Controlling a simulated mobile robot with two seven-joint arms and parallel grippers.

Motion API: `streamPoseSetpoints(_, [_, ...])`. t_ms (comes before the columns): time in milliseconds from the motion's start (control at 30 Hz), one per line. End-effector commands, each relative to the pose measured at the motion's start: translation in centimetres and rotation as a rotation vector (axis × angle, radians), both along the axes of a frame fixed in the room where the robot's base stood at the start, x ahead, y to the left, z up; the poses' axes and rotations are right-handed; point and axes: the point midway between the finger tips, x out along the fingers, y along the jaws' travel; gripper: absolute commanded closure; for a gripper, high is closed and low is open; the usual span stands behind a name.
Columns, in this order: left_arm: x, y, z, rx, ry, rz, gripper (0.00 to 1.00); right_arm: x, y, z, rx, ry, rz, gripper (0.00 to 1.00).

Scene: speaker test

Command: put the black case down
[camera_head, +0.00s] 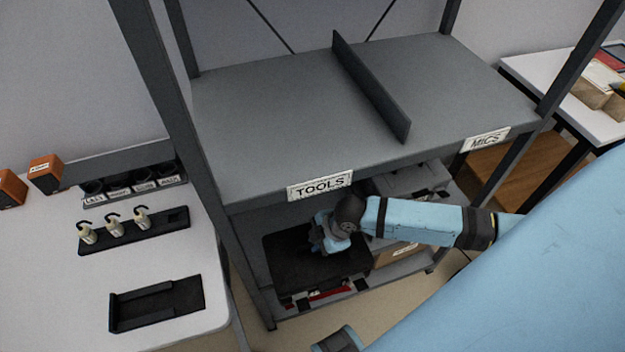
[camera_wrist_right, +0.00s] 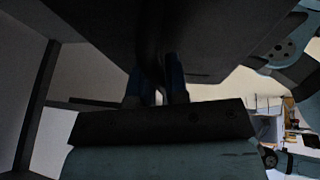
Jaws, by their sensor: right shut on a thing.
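The black case (camera_head: 288,257) is in the head view, in the lower opening of the grey shelf unit, under the TOOLS label (camera_head: 320,186). My right gripper (camera_head: 322,236) is at the case's upper right side and is shut on it. In the right wrist view, the blue fingers (camera_wrist_right: 157,84) close on a dark part, and the dark body of the case (camera_wrist_right: 215,35) fills the top. I cannot tell whether the case touches the lower shelf (camera_head: 385,286). My left gripper does not show.
A divider (camera_head: 372,88) splits the empty top shelf (camera_head: 270,110) into TOOLS and MICS (camera_head: 486,140) sides. A grey case (camera_head: 412,181) and a cardboard box (camera_head: 396,255) are right of the black case. A white table (camera_head: 170,265) with black trays stands left.

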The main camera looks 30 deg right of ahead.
Motion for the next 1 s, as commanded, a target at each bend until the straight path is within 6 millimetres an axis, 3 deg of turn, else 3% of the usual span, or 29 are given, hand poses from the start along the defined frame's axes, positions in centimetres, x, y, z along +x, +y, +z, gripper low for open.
streamPoseSetpoints(600, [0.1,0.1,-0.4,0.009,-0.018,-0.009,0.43,12.7,-3.1,0.3,0.003,-0.008,-0.004,1.00])
streamPoseSetpoints(800, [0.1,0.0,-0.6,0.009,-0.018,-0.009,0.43,15.2,-3.8,0.3,0.003,-0.007,-0.004,1.00])
streamPoseSetpoints(1000, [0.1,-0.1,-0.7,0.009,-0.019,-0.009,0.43,15.9,-4.1,0.2,0.002,-0.006,-0.003,1.00])
